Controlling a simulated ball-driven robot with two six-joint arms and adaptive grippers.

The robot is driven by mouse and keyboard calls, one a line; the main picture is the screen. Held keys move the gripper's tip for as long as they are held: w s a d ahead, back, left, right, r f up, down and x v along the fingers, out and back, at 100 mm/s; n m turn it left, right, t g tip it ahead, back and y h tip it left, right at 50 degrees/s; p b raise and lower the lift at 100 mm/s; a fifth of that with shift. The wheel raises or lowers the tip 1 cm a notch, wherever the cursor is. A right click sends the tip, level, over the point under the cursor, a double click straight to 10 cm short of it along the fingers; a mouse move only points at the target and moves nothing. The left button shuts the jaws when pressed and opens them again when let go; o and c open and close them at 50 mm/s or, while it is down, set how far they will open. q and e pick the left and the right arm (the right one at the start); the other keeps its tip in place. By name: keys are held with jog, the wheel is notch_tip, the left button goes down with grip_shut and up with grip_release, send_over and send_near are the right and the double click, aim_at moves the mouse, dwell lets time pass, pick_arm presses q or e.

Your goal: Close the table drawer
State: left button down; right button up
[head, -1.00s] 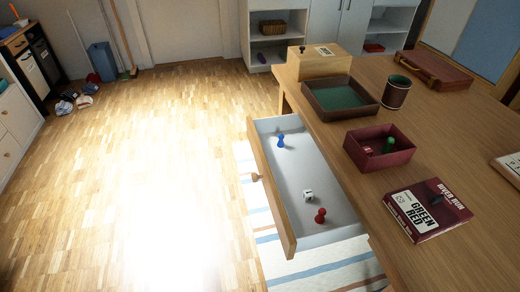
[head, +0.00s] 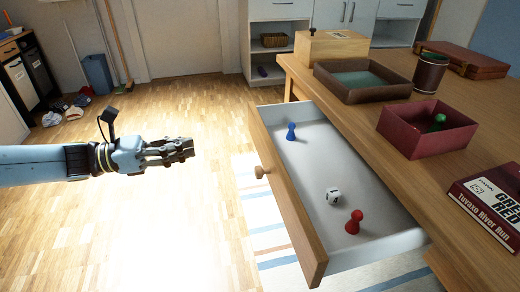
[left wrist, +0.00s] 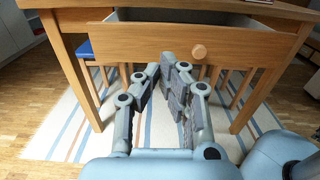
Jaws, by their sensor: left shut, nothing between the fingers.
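The table drawer (head: 290,198) stands pulled out from the wooden table (head: 462,130), its front facing left. A round wooden knob (head: 261,172) sits on that front. Inside lie a blue pawn (head: 291,131), a white die (head: 333,197) and a red pawn (head: 354,221). My left gripper (head: 190,149) is shut and empty, left of the drawer front and apart from it. In the left wrist view the drawer front (left wrist: 130,45) and knob (left wrist: 199,52) lie ahead of the fingers (left wrist: 170,72). My right gripper is not in view.
On the table are a dark tray (head: 330,80), a cup (head: 429,73), a red box (head: 400,130) with a green pawn, a game box (head: 480,205) and a wooden box (head: 318,50). A striped rug (head: 262,225) lies under the drawer. The floor left of it is clear.

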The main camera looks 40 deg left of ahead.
aim_at(260, 136)
pick_arm(q)
jog(key=b+x, duration=0.3)
jog(key=x, duration=0.9)
jog(key=shift+w+f, duration=0.15)
jog(key=shift+w, duration=0.05)
jog(key=shift+b+x, duration=0.4)
jog(key=shift+x, duration=0.4)
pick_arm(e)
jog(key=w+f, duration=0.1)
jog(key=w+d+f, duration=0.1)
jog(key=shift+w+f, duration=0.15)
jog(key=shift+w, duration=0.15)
